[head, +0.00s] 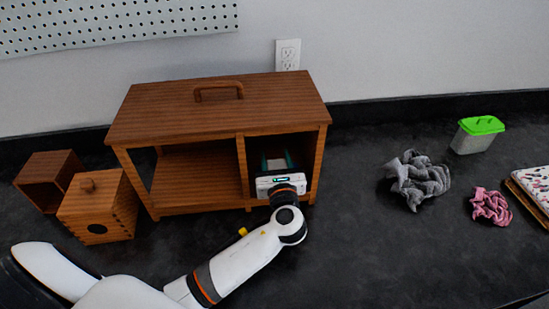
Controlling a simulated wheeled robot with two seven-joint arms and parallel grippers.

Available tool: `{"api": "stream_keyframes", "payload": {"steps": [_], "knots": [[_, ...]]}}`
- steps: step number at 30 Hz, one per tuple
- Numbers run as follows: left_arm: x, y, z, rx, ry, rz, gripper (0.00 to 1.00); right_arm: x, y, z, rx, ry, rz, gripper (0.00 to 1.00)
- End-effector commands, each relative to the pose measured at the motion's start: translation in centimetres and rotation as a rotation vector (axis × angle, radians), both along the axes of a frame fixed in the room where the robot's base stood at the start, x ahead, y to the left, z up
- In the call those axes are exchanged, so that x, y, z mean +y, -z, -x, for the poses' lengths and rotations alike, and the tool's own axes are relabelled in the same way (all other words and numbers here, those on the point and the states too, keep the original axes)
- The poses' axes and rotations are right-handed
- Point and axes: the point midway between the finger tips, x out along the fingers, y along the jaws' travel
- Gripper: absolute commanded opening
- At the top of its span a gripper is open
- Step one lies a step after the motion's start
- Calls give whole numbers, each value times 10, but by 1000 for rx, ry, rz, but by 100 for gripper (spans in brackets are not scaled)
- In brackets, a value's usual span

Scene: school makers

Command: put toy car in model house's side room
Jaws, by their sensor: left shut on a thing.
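The model house (215,108) is a brown wooden box with a handle on its flat top and an open front. A divider splits it into a wide left room and a narrow right side room (309,149). My left gripper (277,160) reaches into the side room from the front. It is shut on a small pale thing, taken to be the toy car (276,164), which is mostly hidden by the gripper body. Whether it touches the floor of the room I cannot tell. My right gripper is not in view.
A wooden box with a round hole (99,211) and an open wooden box (45,183) stand left of the house. A grey cloth (419,180), a pink cloth (491,206) and a green-lidded container (477,135) lie to the right. The dark counter between is clear.

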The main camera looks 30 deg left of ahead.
Motion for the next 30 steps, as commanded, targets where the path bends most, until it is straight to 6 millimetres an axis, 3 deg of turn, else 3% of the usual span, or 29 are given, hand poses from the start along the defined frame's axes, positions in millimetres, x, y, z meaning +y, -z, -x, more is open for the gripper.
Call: {"api": "stream_keyframes", "payload": {"steps": [2, 3, 6, 17, 30], "knots": [[0, 3, 0, 1, 0, -1, 23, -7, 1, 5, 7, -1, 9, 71], [0, 2, 0, 1, 0, -1, 53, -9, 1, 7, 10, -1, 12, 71], [0, 2, 0, 1, 0, -1, 69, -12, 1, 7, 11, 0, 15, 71], [0, -3, 0, -1, 0, -1, 69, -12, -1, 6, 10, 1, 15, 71], [-51, -3, 70, 3, 2, 1, 69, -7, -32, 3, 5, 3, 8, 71]]}}
